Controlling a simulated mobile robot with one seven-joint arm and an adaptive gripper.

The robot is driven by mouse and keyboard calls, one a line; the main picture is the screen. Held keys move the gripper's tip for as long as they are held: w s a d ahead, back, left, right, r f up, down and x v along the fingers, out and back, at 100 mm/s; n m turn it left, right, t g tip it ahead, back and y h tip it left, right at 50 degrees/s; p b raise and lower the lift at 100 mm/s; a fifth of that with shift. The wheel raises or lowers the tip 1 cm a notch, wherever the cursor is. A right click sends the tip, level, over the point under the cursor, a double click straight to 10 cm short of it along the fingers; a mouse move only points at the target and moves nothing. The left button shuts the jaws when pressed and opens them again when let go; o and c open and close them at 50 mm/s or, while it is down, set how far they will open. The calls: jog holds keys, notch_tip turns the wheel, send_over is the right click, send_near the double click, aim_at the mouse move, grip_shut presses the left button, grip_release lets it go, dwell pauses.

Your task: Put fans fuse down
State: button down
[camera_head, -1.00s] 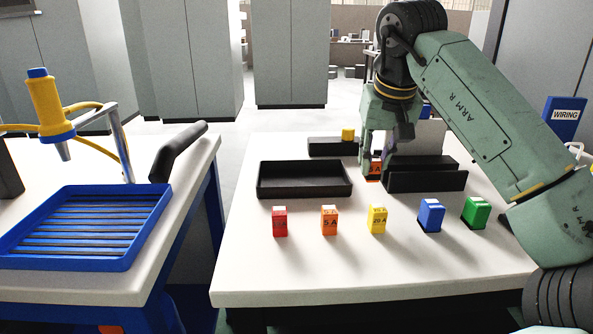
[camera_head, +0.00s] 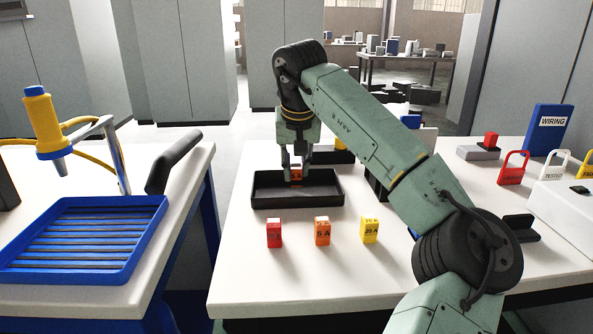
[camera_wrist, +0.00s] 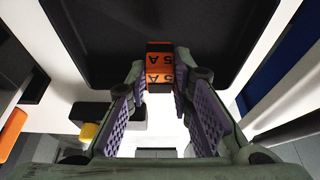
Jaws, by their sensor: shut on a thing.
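My gripper (camera_head: 297,165) is shut on an orange fuse (camera_head: 296,174) marked 5 A. It holds the fuse over the black tray (camera_head: 270,200) on the white table. In the wrist view the orange fuse (camera_wrist: 159,68) sits between the purple-padded fingers, with the dark tray floor (camera_wrist: 90,25) behind it. I cannot tell whether the fuse touches the tray floor. The tray holds nothing else that I can see.
A red fuse (camera_head: 274,234), another orange 5 A fuse (camera_head: 322,231) and a yellow 20 A fuse (camera_head: 369,229) stand in front of the tray. Padlock tags, one red (camera_head: 513,168), stand at the right. A blue tray (camera_head: 131,258) lies on the left table.

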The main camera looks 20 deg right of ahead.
jog(key=shift+f, duration=0.75)
jog(key=shift+f, duration=0.1)
jog(key=c, duration=1.4)
grip_release()
jog(key=v, duration=1.2)
